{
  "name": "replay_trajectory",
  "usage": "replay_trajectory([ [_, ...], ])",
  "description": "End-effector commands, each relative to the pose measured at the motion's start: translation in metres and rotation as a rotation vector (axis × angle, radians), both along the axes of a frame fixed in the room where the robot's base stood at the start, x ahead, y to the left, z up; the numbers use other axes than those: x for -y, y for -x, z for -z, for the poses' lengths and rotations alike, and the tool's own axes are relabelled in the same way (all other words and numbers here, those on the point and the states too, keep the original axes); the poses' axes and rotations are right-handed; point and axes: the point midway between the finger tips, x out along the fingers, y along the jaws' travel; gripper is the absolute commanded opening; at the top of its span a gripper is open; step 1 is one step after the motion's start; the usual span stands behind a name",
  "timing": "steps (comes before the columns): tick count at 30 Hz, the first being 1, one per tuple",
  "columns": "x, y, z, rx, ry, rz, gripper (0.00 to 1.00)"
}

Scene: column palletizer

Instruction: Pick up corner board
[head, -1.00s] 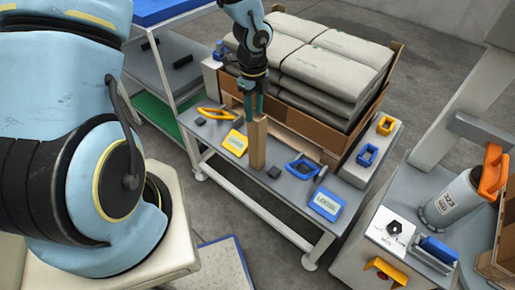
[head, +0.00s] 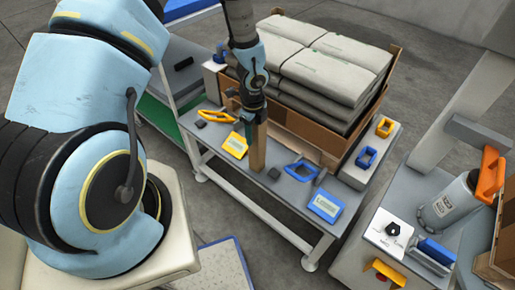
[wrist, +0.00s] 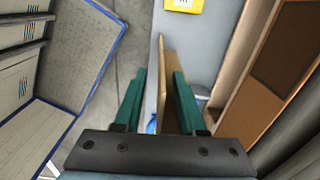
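The corner board (head: 258,150) is a tall brown post standing upright on the grey table top. In the wrist view the board (wrist: 164,82) shows as an L-shaped edge between the two green fingers. My gripper (head: 252,118) is at the board's upper part, fingers pointing down around it. In the wrist view my gripper (wrist: 158,100) is open. The left finger is clearly apart from the board; the right finger is close to it, and I cannot tell if they touch.
A cardboard box (head: 300,138) of stacked grey sacks stands just behind the board. On the table top (head: 275,193) are a yellow label device (head: 235,145), a blue one (head: 325,206), and yellow (head: 215,116) and blue (head: 301,171) handled tools. A grey shelf is at the left.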

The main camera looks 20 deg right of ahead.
Motion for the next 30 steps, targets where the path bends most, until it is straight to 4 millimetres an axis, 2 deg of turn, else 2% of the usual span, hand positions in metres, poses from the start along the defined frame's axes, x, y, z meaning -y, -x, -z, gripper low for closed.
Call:
replay_trajectory([
  [2, 0.0001, 0.0001, -0.0001, 0.000, 0.000, 0.000, 0.40],
  [13, 0.0000, 0.0002, -0.0003, -0.001, -0.001, 0.000, 0.00],
  [30, 0.0000, 0.0002, -0.0004, 0.000, 0.000, 0.000, 0.00],
])
